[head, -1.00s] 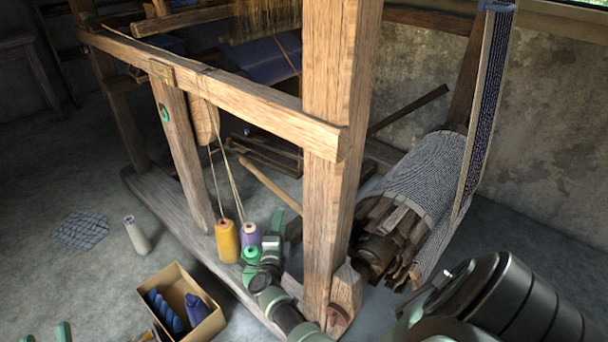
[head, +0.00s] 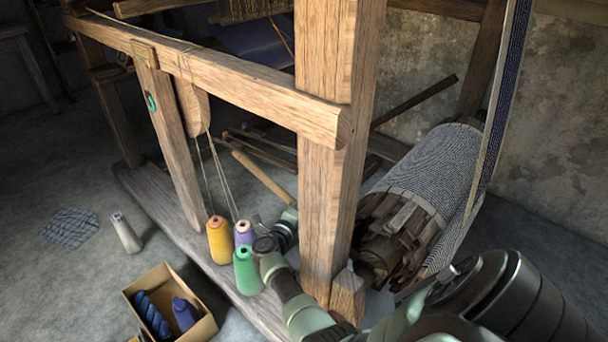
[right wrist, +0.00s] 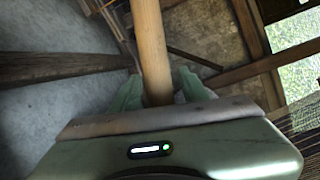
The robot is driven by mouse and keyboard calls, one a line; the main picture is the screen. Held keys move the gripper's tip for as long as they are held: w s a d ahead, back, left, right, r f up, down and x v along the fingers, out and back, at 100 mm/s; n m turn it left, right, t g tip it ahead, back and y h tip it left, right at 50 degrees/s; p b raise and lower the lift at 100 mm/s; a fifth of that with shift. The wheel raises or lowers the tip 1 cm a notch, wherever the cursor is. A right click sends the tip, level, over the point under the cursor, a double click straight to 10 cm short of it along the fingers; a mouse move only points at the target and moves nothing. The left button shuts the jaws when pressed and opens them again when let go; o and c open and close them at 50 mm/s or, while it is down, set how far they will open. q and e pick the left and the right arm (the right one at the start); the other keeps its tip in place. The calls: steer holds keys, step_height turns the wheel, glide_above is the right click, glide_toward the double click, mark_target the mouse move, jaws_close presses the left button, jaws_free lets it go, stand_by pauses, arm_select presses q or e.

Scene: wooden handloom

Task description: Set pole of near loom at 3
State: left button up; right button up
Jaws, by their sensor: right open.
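The near loom's wooden frame (head: 225,80) fills the middle of the head view. A light round pole (head: 262,176) slants down behind its front post, its lower end hidden. My right arm reaches in from the lower right, and my right gripper (head: 289,214) is partly hidden by the post. In the right wrist view the pole (right wrist: 150,45) runs between the fingers of my right gripper (right wrist: 158,85). The fingers are open on either side of the pole; contact cannot be told. No number or setting mark is readable. My left gripper is in neither current view.
Yellow (head: 219,240), purple (head: 244,233) and green (head: 247,270) thread cones stand near my right arm. A cardboard box (head: 205,330) holds blue items. A patterned cloth roll (head: 430,175) is behind the post.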

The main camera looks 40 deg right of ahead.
jaws_close()
stand_by(1.4)
